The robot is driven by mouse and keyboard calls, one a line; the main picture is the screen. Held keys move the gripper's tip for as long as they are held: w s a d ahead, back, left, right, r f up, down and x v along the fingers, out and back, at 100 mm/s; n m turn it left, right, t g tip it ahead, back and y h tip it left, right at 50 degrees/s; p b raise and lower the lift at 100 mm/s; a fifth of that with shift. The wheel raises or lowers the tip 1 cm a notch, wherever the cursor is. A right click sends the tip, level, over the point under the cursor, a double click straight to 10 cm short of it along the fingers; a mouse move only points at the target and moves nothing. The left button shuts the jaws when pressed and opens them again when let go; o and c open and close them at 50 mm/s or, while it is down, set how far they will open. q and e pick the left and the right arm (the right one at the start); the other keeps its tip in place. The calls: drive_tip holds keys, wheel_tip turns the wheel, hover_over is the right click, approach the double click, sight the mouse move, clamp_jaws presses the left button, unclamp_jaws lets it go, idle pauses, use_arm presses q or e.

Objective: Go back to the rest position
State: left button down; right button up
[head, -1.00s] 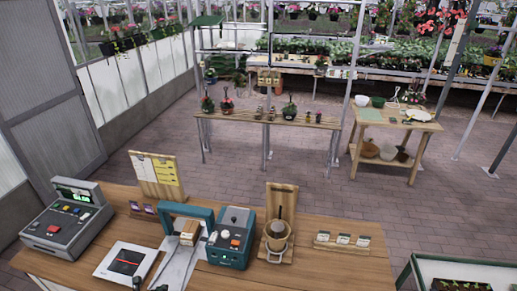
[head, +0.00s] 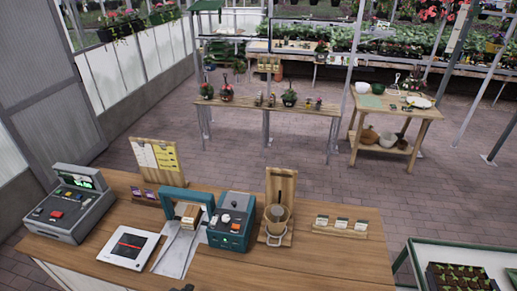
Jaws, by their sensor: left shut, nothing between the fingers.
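Only a small dark tip of my left gripper (head: 183,288) shows at the bottom edge of the head view, in front of the wooden counter (head: 310,262). It is shut and empty, and touches nothing that I can see. The rest of it is below the picture. My right gripper is not in view.
The counter holds a cash register (head: 70,212), a white pad with a dark screen (head: 128,247), a teal-handled device (head: 187,199), a teal box (head: 231,222) and a wooden stand with a pot (head: 277,215). A seedling table (head: 480,249) stands at right. Paved floor (head: 230,160) lies beyond.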

use_arm(q)
drive_tip(key=s+a+f+n+g+y, duration=0.1)
drive_tip(key=s+a+n+g, duration=0.15)
drive_tip(key=s+n, duration=0.45)
drive_tip(key=s+a+f+n+g, duration=0.1)
drive_tip(key=s+a+f+n, duration=0.1)
drive_tip(key=s+a+n, duration=0.4)
drive_tip(key=s+a+f+n+g+y, duration=0.1)
drive_tip(key=s+n+g, duration=0.1)
drive_tip(key=s+n, duration=0.65)
wheel_tip(320, 180, down, 37)
drive_tip(key=s+d+b, duration=0.1)
drive_tip(key=s+b, duration=0.1)
drive_tip(key=b, duration=0.5)
drive_tip(key=s+f+g+b, duration=0.1)
drive_tip(key=s+f+b, duration=0.2)
drive_tip(key=s+f, duration=0.6)
drive_tip(key=s+f+g+b, duration=0.1)
drive_tip(key=s+f+b, duration=0.1)
drive_tip(key=s+f, duration=0.8)
wheel_tip(320, 180, down, 5)
drive_tip(key=shift+d+r+m+h+b, duration=0.2)
drive_tip(key=shift+m+h+b, duration=0.15)
drive_tip(key=shift+h+b, duration=0.05)
